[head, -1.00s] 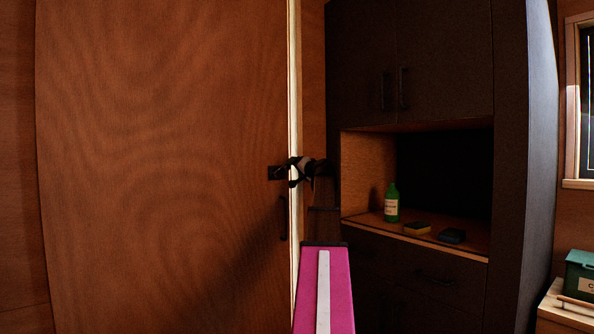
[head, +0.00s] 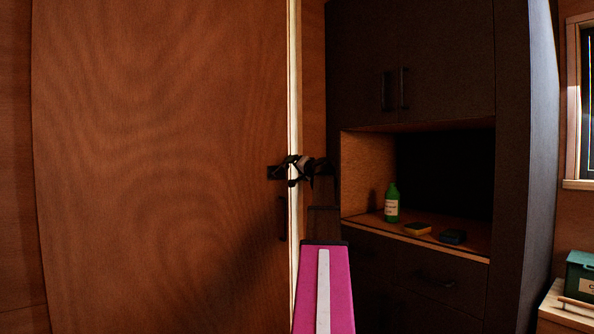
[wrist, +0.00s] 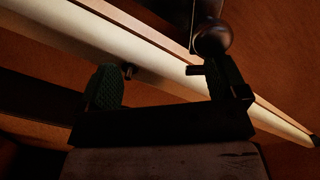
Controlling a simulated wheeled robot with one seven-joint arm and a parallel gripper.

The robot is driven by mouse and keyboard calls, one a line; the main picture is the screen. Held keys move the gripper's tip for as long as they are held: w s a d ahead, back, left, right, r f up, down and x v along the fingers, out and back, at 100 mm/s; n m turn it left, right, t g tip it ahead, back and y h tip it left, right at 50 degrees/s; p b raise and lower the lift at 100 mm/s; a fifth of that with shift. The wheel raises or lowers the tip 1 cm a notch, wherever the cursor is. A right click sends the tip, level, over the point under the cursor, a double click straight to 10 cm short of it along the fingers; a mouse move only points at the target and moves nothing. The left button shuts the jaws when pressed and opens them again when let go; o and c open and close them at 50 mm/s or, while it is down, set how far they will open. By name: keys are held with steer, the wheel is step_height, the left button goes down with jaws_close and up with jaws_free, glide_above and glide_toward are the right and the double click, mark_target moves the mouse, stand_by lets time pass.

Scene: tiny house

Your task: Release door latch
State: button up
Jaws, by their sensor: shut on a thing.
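The wooden door (head: 160,170) fills the left of the head view, with a bright strip along its right edge. The dark door latch (head: 274,172) sits on the door near that edge, at mid height. My gripper (head: 291,171) is at the latch and shut on it, but the dark shapes overlap and the exact contact is hard to see. In the wrist view, the fingers of my gripper (wrist: 160,76) stand apart, straddling part of the pale door edge (wrist: 165,68). A round dark knob of the latch (wrist: 212,37) lies against the right finger.
A dark vertical pull handle (head: 283,218) is below the latch. A tall dark cabinet (head: 440,60) stands close on the right. Its open shelf holds a green bottle (head: 391,204), a yellow sponge (head: 418,229) and a dark item (head: 452,236). A green box (head: 582,275) is at far right.

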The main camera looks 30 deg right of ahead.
steer(key=shift+o, duration=0.4)
steer(key=shift+s+a+r, duration=0.1)
steer(key=shift+s+a, duration=0.45)
steer(key=shift+s, duration=0.1)
steer(key=shift+s+a, duration=0.2)
steer(key=shift+s, duration=0.2)
steer(key=c, duration=0.5)
steer(key=shift+o, duration=0.2)
steer(key=s+d, duration=0.1)
steer(key=s, duration=0.8)
steer(key=shift+s+d, duration=0.2)
steer(key=shift+s, duration=0.15)
steer(key=s, duration=1)
steer(key=shift+s+d, duration=0.35)
steer(key=shift+d, duration=0.05)
